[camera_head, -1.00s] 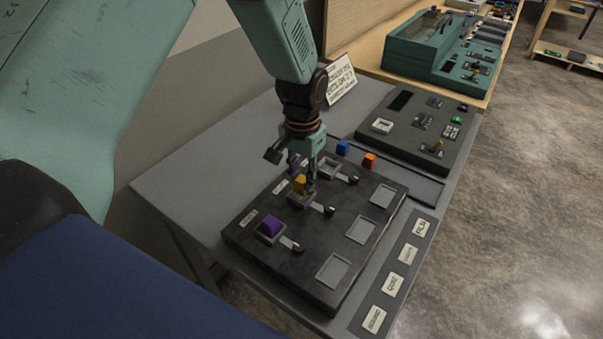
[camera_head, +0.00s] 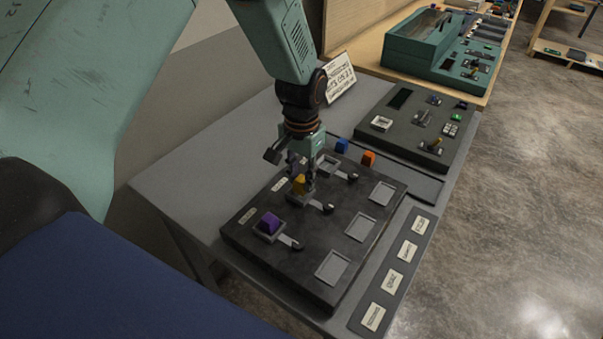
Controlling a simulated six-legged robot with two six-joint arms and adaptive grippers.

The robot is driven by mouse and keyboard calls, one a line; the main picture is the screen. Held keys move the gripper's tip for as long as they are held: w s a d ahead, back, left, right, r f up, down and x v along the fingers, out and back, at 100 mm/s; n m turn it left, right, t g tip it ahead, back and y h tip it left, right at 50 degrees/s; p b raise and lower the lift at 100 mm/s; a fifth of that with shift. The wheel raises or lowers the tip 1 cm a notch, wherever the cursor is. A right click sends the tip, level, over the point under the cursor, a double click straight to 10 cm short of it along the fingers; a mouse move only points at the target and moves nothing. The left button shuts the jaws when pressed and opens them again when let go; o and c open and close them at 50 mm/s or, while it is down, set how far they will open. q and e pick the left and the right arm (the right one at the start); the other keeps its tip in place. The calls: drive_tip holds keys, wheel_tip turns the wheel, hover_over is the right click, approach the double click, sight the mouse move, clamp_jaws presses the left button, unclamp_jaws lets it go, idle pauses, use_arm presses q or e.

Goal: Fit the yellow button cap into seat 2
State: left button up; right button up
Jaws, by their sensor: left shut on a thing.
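The yellow button cap (camera_head: 299,184) is at the middle seat (camera_head: 297,200) of the left row on the dark console panel (camera_head: 313,262). My left gripper (camera_head: 305,184) points down over that seat, shut on the yellow cap. The fingers partly cover the cap and the seat, so I cannot tell whether the cap is fully down in it. A purple cap (camera_head: 269,223) sits in the near seat of the same row. The far seat (camera_head: 327,163) looks empty. My right gripper is not in view.
A blue cap (camera_head: 342,146) and an orange cap (camera_head: 368,158) stand behind the panel. Small levers (camera_head: 327,208) stick out beside the seats. A label strip (camera_head: 396,272) and a second console (camera_head: 417,125) are nearby.

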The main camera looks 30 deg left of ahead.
use_arm(q)
drive_tip(key=shift+f, duration=0.65)
idle(0.8)
drive_tip(key=o, duration=1.1)
wheel_tip(320, 180, up, 12)
drive_tip(key=shift+r, duration=0.1)
idle(0.3)
